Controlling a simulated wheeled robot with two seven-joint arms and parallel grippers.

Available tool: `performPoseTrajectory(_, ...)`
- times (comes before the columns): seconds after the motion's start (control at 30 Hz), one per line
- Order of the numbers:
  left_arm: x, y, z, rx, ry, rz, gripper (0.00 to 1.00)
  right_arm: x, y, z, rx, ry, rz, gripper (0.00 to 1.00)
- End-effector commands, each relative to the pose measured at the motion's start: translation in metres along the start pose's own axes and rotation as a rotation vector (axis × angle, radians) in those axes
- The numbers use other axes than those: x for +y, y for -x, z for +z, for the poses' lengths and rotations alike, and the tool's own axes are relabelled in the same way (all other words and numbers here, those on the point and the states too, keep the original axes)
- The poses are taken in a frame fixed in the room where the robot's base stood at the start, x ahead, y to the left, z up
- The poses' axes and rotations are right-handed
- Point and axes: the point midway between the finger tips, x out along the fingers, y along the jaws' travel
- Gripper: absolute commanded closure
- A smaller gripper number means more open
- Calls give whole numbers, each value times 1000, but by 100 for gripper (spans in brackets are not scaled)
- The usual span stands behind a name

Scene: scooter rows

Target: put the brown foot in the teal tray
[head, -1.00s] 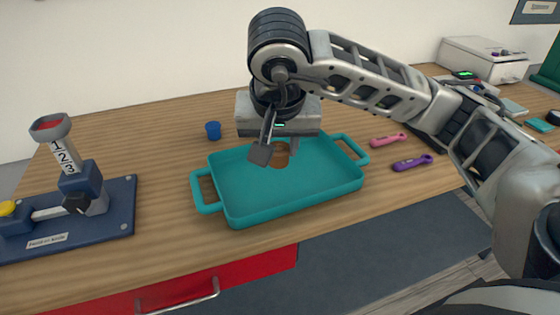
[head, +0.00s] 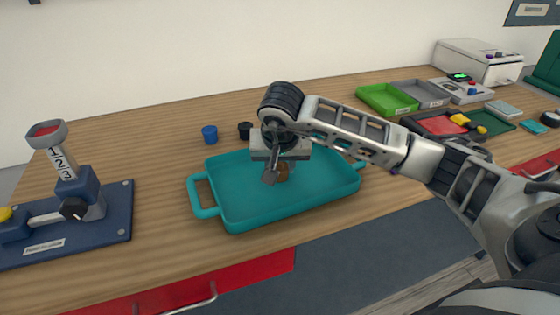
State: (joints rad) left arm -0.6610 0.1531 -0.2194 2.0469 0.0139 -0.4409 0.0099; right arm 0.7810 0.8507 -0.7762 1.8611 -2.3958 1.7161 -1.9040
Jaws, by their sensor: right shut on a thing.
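The teal tray (head: 240,213) lies on the wooden bench in the middle of the head view, its left handle clear and its right handle partly hidden by my arm. My right gripper (head: 277,174) points down over the tray. It is shut on the brown foot (head: 283,174), of which only a small part shows between and behind the fingers. I cannot tell whether the foot touches the tray floor. My left gripper is not in view.
A blue foot (head: 209,133) and a black foot (head: 245,130) stand behind the tray. A dark blue jig (head: 110,225) is at the left. A green tray (head: 388,99), a grey tray (head: 424,93) and a red tray (head: 440,125) are at the right, beyond my arm.

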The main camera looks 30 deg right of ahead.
Motion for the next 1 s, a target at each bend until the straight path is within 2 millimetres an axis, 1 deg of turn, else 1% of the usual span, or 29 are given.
performPoseTrajectory(0.17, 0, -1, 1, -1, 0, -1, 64, 0, 0, 0, 1, 0, -1, 90)
performPoseTrajectory(0.27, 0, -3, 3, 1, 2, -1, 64, 0, -3, 1, 1, 0, -1, 90)
performPoseTrajectory(0.3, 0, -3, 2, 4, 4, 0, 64, 0, -3, 1, 1, 0, -1, 66)
performPoseTrajectory(0.37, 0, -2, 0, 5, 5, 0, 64, 0, -2, 1, 1, 0, -1, 49)
performPoseTrajectory(0.4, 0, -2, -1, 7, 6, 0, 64, 0, -2, 1, 1, 0, -1, 47)
performPoseTrajectory(0.63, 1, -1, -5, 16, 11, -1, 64, 0, -2, 1, 0, 0, -1, 47)
performPoseTrajectory(0.73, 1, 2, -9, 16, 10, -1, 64, 0, 3, -1, 0, 0, -1, 47)
performPoseTrajectory(0.77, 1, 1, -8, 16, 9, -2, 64, -1, 4, -1, 1, 0, -2, 47)
performPoseTrajectory(0.87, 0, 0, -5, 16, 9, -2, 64, -1, 18, -1, 4, 0, -4, 47)
performPoseTrajectory(1.0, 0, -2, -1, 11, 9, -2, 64, -1, 48, -1, 7, 0, -5, 47)
